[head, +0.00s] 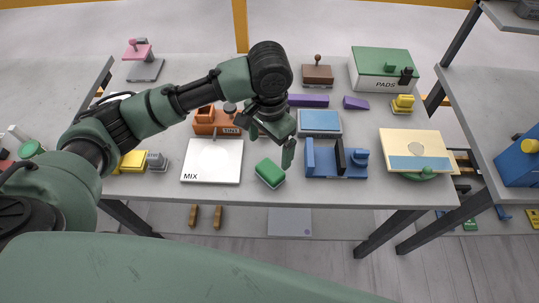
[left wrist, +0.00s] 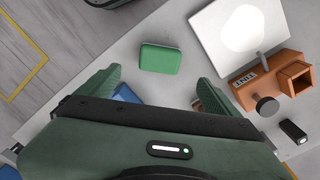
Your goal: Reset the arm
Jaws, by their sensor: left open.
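My left arm comes in from the left in the head view and reaches over the grey slab. My left gripper (head: 268,142) points down above the slab, open, with nothing seen between its fingers. A green block (head: 270,173) lies on the slab just below and in front of it. In the left wrist view the gripper's two fingers (left wrist: 160,85) are spread apart, and the green block (left wrist: 160,58) lies beyond them, apart from both. My right gripper is not in view.
A white MIX board (head: 212,162) lies left of the green block, with an orange TINT holder (head: 205,128) behind it. A blue holder (head: 335,170) and a cream board (head: 415,143) stand to the right. A green PADS box (head: 378,68) is at the back.

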